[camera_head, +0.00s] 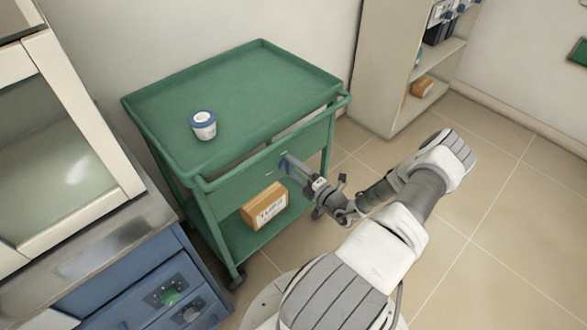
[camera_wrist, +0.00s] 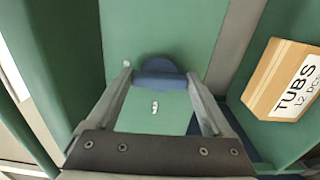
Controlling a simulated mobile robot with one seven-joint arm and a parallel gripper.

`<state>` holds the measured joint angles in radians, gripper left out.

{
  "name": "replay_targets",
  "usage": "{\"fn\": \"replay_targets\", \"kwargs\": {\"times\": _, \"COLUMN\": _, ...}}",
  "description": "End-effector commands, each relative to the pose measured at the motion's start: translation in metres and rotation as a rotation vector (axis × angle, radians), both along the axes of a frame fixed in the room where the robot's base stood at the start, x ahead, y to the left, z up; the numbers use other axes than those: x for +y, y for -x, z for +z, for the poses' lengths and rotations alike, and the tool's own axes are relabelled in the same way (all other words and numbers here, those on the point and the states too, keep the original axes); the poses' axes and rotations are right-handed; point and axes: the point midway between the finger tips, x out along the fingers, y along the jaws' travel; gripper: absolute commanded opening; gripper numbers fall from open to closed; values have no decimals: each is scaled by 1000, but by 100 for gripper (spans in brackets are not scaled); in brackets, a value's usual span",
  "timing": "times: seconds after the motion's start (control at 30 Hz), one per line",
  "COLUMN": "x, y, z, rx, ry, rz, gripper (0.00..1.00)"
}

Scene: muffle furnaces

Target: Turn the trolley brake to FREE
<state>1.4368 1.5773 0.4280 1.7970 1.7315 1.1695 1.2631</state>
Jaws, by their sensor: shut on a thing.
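The green trolley (camera_head: 262,75) stands against the wall in the head view. Its front panel (camera_wrist: 150,30) fills the middle of the wrist view. A rounded blue brake knob (camera_wrist: 160,66) sits on that panel, with small white marks beside it, too small to read. My gripper (camera_wrist: 159,84) is shut on the brake knob, one finger on each side of it. In the head view my gripper (camera_head: 287,163) reaches the trolley's front from the right, below the top tray. The knob is mostly hidden there by the fingers.
A box labelled TUBS (camera_head: 265,206) lies on the lower shelf, also in the wrist view (camera_wrist: 281,80). A blue cabinet (camera_head: 140,290) is at left, shelving (camera_head: 385,65) behind. Floor at right is clear.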

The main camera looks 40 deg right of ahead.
Motion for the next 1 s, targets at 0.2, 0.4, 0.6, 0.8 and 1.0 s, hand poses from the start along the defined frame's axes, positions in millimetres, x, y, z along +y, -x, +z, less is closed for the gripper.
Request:
{"fn": "replay_targets", "kwargs": {"times": 0.2, "x": 1, "y": 1, "z": -2, "rx": 6, "ry": -41, "rz": 2, "gripper": 29}}
{"fn": "replay_targets", "kwargs": {"times": 0.4, "x": 1, "y": 1, "z": -2, "rx": 7, "ry": -49, "rz": 2, "gripper": 29}}
{"fn": "replay_targets", "kwargs": {"times": 0.6, "x": 1, "y": 1, "z": -2, "rx": 7, "ry": -49, "rz": 2, "gripper": 29}}
{"fn": "replay_targets", "kwargs": {"times": 0.8, "x": 1, "y": 1, "z": -1, "rx": 6, "ry": -48, "rz": 1, "gripper": 100}}
{"fn": "replay_targets", "kwargs": {"times": 1.0, "x": 0, "y": 3, "z": -1, "rx": 6, "ry": -46, "rz": 0, "gripper": 100}}
